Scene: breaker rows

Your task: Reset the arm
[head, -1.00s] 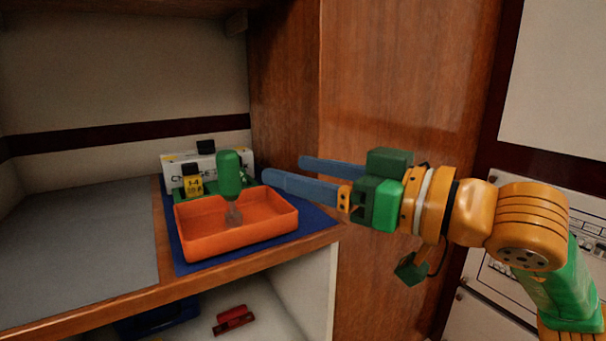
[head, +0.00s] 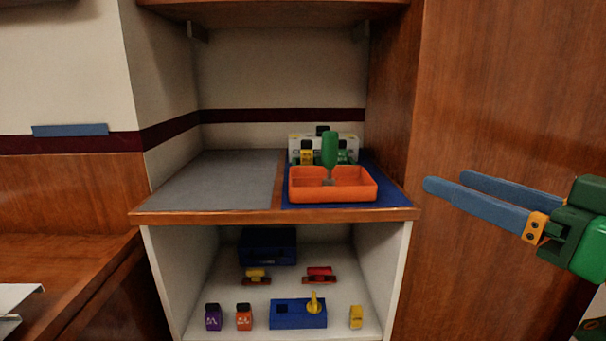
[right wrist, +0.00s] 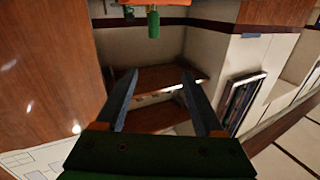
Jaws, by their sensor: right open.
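My right gripper (head: 480,197) reaches in from the right edge in the head view. Its two long blue-grey fingers are apart, with nothing between them. It is in front of the brown wood panel, right of the shelf unit and apart from it. The fingers also show apart and empty in the right wrist view (right wrist: 158,92). My left gripper is in neither view. Most of my right arm is outside the head view.
An orange tray (head: 333,193) with a green-handled tool (head: 329,150) stands on a blue mat (head: 393,196). A grey mat (head: 215,182) is clear. The lower shelf holds a blue block (head: 298,320), a dark blue case (head: 267,247) and small bottles. Space before the shelves looks open.

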